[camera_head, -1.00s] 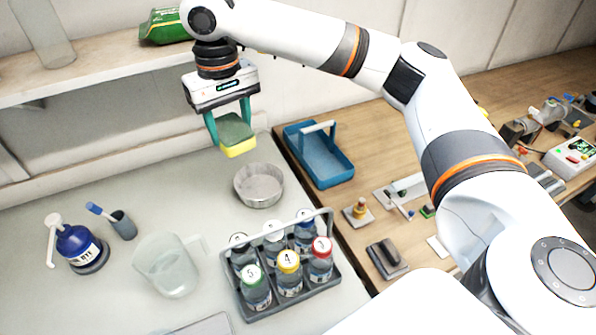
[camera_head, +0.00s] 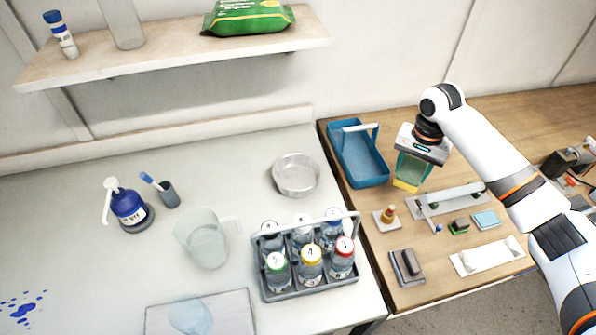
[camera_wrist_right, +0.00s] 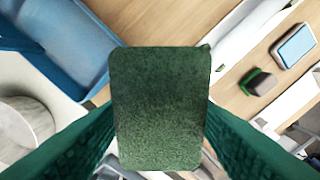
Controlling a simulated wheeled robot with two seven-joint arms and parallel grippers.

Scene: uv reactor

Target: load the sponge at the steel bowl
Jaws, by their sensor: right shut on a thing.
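My right gripper (camera_head: 413,170) is shut on the sponge (camera_head: 407,185), which is yellow below with a green top. It holds the sponge above the wooden bench, just right of the blue tray. In the right wrist view the green face of the sponge (camera_wrist_right: 158,108) fills the middle, between the two green fingers. The steel bowl (camera_head: 297,176) stands on the pale bench to the left of the blue tray, apart from the sponge. Its inside looks empty. A round grey shape at the left of the wrist view may be this bowl. My left gripper is not in view.
The blue tray (camera_head: 352,158) with a handle lies between bowl and gripper. A bottle carrier (camera_head: 308,289) with several capped bottles stands in front of the bowl. A jug (camera_head: 203,238) and blue pump bottle (camera_head: 127,208) are left. A shelf (camera_head: 170,55) overhangs the back.

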